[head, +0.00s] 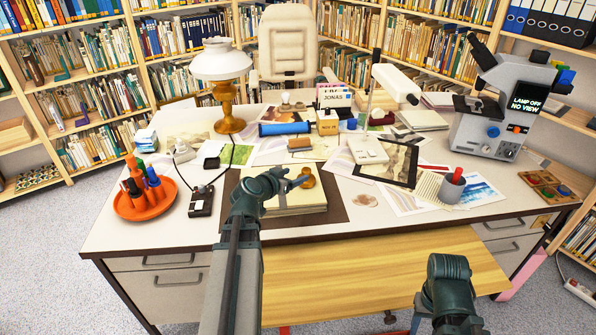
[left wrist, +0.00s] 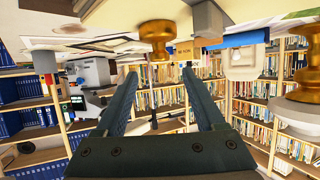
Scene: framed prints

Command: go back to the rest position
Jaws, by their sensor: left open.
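My left gripper (head: 292,185) is over the desk, above the stack of pale paper or books (head: 285,205) on the dark mat. It is open, and its two fingers (left wrist: 165,72) stand apart with nothing between them in the left wrist view. A brass knob-shaped piece (head: 308,177) stands on the stack close by the fingertips. It also shows in the left wrist view (left wrist: 157,35), beyond the fingers and not gripped. Part of my right arm shows at the lower right of the head view; its gripper is not visible.
The white desk (head: 135,232) is crowded. An orange tray (head: 130,212) of bottles and a lamp (head: 222,65) stand left, a white-headed device (head: 395,85) behind, a microscope (head: 490,125) and grey cup (head: 452,189) right. Open floor (head: 40,265) lies at front left.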

